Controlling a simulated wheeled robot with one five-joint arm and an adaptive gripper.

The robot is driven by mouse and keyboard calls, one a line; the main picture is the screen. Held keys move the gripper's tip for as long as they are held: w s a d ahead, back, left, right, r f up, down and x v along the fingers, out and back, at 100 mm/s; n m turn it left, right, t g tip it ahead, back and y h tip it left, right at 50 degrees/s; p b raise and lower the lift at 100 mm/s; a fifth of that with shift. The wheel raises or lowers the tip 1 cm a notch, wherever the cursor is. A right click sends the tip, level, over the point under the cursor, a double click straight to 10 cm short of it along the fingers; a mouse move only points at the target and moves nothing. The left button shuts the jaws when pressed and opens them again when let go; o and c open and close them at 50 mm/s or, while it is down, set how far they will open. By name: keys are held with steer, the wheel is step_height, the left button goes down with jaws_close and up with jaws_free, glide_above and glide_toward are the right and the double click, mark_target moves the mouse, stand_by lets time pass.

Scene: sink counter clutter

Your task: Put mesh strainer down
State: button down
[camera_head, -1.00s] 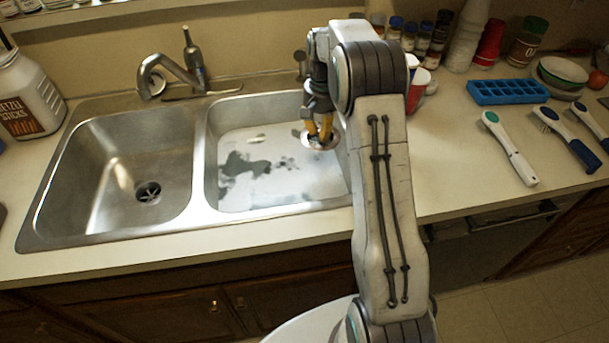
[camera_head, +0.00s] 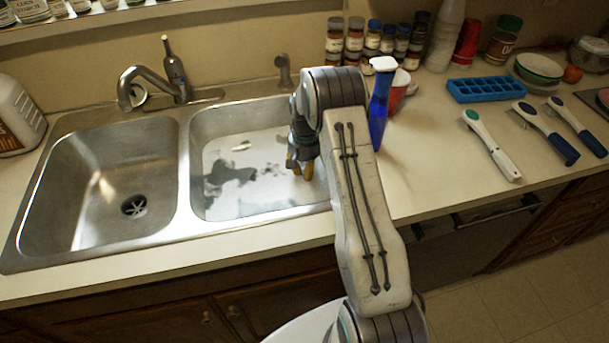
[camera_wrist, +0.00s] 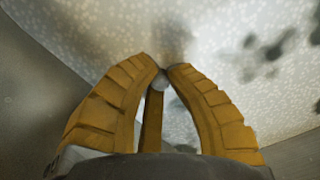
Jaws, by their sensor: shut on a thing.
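My gripper (camera_head: 299,168) has yellow fingers and reaches down into the right sink basin (camera_head: 255,207), near its right wall. In the wrist view the two fingers (camera_wrist: 164,72) come together at their tips, shut on the mesh strainer. Only a small rounded grey piece of the strainer (camera_wrist: 159,82) shows between the tips; the rest is hidden or too blurred to make out. In the head view I cannot pick the strainer out. I cannot tell whether it touches the basin floor.
The basin floor is pale with dark patches and a small light scrap (camera_head: 241,146). The left basin (camera_head: 100,180) is empty.

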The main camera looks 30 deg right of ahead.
steer(key=shift+f, duration=1)
steer(key=shift+f, duration=0.2)
steer(key=c, duration=1.3)
jaws_free()
steer(key=shift+r, duration=0.1)
